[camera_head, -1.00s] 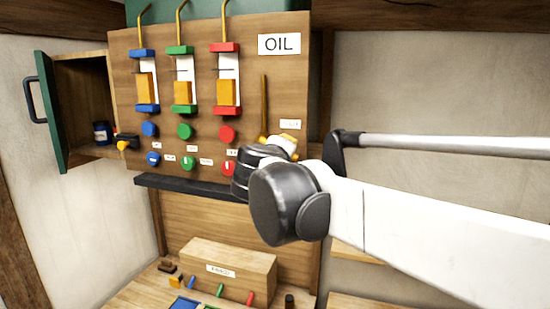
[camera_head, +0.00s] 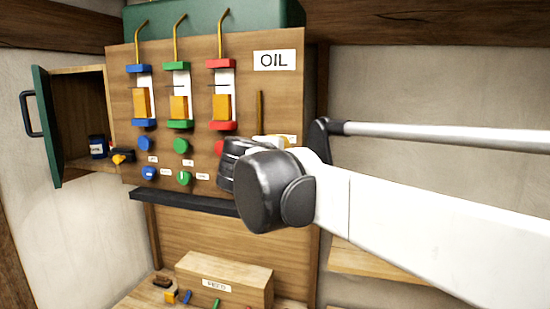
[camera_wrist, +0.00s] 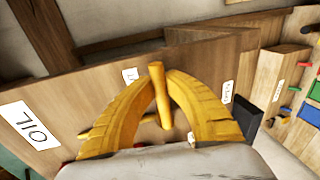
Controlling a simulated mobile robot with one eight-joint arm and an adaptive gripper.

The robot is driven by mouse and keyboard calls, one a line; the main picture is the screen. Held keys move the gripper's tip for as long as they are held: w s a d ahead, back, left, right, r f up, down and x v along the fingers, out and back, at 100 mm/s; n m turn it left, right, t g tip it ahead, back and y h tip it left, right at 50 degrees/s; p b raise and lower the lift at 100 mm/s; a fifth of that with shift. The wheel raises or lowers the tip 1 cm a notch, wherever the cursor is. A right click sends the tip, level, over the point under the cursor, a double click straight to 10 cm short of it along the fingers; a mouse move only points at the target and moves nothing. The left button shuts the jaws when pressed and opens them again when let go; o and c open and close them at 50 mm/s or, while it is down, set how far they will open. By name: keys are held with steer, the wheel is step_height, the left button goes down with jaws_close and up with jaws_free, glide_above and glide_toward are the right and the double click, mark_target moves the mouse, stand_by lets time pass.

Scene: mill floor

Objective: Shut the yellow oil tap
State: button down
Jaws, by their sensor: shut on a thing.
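The yellow oil tap (camera_wrist: 162,105) shows in the wrist view as a slim yellow lever between my fingers. My gripper (camera_wrist: 164,76) has two curved yellow ribbed fingers, closed on this lever near their tips. An amber pipe (camera_head: 259,112) runs down the board above this spot. I cannot tell the tap's exact angle from the head view.
The wooden board carries three gauges with blue, green and red (camera_head: 221,95) fittings and round knobs (camera_head: 181,146) left of my wrist. A dark ledge (camera_head: 180,201) runs below. An open green cabinet door (camera_head: 47,125) stands at the left. A wooden box (camera_head: 225,272) sits lower down.

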steer(key=c, duration=1.4)
jaws_free()
steer(key=shift+s+a, duration=0.15)
steer(key=v, duration=1.2)
steer(key=shift+s+r, duration=0.1)
steer(key=shift+s, duration=0.05)
